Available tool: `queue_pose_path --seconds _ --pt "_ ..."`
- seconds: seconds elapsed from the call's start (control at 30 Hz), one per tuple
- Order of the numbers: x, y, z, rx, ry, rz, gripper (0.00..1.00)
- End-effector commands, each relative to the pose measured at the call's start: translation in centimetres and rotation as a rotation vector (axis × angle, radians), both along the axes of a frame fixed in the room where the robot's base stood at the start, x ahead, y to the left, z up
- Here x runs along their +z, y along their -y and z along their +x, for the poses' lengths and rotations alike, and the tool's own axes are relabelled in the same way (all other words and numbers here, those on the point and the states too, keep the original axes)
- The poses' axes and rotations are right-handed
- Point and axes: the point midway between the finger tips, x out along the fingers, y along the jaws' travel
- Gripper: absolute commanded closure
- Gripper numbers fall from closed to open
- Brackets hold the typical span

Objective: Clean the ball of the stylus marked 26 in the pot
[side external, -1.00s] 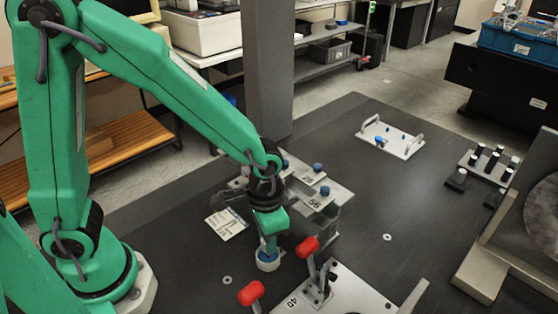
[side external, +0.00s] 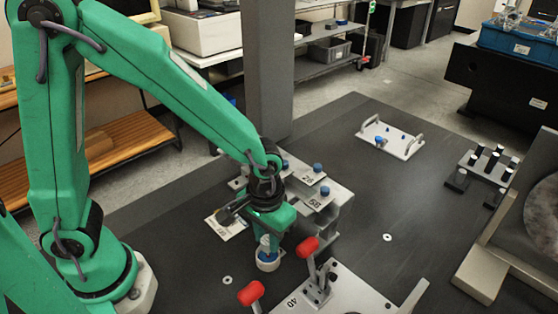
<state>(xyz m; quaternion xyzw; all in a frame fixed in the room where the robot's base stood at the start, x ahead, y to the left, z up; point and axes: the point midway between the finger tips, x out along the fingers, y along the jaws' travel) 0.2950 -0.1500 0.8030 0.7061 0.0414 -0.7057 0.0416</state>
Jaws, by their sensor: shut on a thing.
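My gripper (side external: 267,238) points straight down over the small white pot (side external: 268,265), which has blue inside its rim. The jaws are shut on a thin piece, likely the stylus; its lower end is down at or in the pot's mouth. Its ball and any mark on it are hidden or too small to tell. Behind my gripper stands a grey metal rack (side external: 336,199) with blue-topped pieces (side external: 318,167) in it. One rack label reads 26 or 28, and a nearer one looks like 58 or 56.
In front stands a plate marked 40 (side external: 335,292) with red-handled clamps (side external: 307,247), close to the pot. A printed card (side external: 226,224) lies left of my gripper. A white tray with handles (side external: 390,139) sits farther back. The dark table right of the rack is mostly clear.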

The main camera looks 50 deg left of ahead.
Motion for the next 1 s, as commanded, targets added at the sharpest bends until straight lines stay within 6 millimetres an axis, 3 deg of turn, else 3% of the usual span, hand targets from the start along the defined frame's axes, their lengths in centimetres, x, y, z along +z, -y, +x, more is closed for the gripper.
queue_pose_path --seconds 0.47,1.0 --pt "0.0 0.0 0.0 0.040 -0.001 0.001 0.96" --pt "2.8 0.0 0.0 0.039 0.001 -0.001 0.96"
